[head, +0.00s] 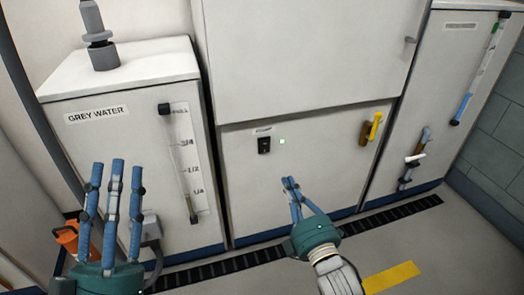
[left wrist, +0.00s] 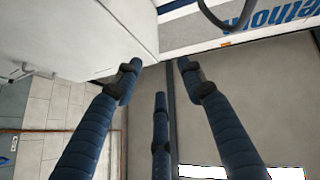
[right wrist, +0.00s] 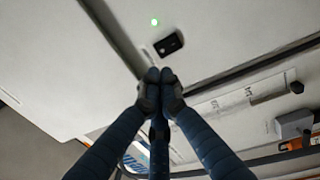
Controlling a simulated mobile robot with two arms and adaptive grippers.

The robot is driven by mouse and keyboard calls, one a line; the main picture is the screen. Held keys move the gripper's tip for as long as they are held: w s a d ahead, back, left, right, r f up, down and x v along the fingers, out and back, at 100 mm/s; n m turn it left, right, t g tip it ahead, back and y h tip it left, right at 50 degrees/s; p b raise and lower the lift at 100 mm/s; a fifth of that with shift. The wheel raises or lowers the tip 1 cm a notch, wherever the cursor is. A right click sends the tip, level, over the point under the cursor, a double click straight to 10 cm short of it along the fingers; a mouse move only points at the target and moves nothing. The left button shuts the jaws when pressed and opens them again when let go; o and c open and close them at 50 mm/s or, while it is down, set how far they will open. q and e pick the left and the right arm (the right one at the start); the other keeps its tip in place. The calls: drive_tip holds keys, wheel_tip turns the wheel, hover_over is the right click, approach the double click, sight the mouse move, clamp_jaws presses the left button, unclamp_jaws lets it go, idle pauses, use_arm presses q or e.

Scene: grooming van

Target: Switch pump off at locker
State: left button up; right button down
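The pump switch is a small black rocker plate (head: 264,145) on the white locker door (head: 325,150), under a small label too small to read. A lit green lamp (head: 282,142) sits to its right. My right gripper (head: 290,182) has its fingers together and empty, below and a little right of the switch in the head view. In the right wrist view the switch (right wrist: 169,44) and green lamp (right wrist: 155,21) lie just beyond the closed fingertips (right wrist: 160,78). The gap to the door is hard to judge. My left gripper (head: 117,168) is open and empty, in front of the grey water tank.
The grey water tank (head: 90,155) with its level gauge (head: 185,165) stands left. A yellow handle (head: 375,126) is on the locker's right side. A cabinet with blue-marked tubes (head: 462,108) stands right. An orange item (head: 68,238) is low left. A dark floor grate (head: 240,262) runs along the front.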

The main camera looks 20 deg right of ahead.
use_arm(q)
drive_tip(key=shift+s+a+r+t, duration=0.25)
drive_tip(key=shift+s+r, duration=0.25)
drive_tip(key=shift+r, duration=0.3)
use_arm(e)
drive_tip(key=shift+w+r, duration=0.1)
drive_tip(key=shift+r, duration=0.6)
drive_tip(key=shift+w, duration=0.1)
